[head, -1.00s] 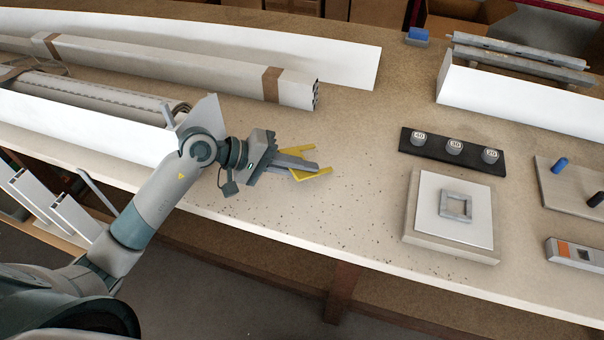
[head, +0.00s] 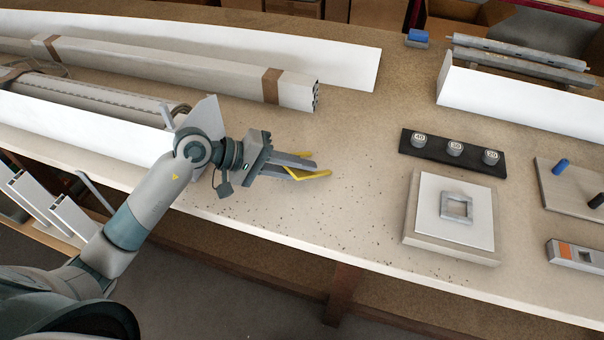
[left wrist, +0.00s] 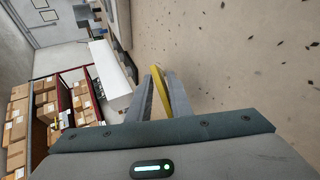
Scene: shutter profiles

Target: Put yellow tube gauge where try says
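The yellow tube gauge (head: 312,176) is an angled yellow piece, held in my left gripper (head: 308,163) above the near part of the workbench, left of centre. In the left wrist view the gauge (left wrist: 162,90) lies between the two grey fingers (left wrist: 160,94), which are closed on it. Part of it is hidden by the fingers. The black strip (head: 435,158) at right carries several grey knobs with small white number labels. No tray with readable writing shows. My right gripper is not in view.
A white square pad (head: 425,225) with a grey square frame (head: 457,207) sits right of centre. Further right are a board (head: 565,197) with blue and black pegs and a grey-orange device (head: 575,254). Long profiles (head: 180,68) lie at back left. Bench between gripper and pad is clear.

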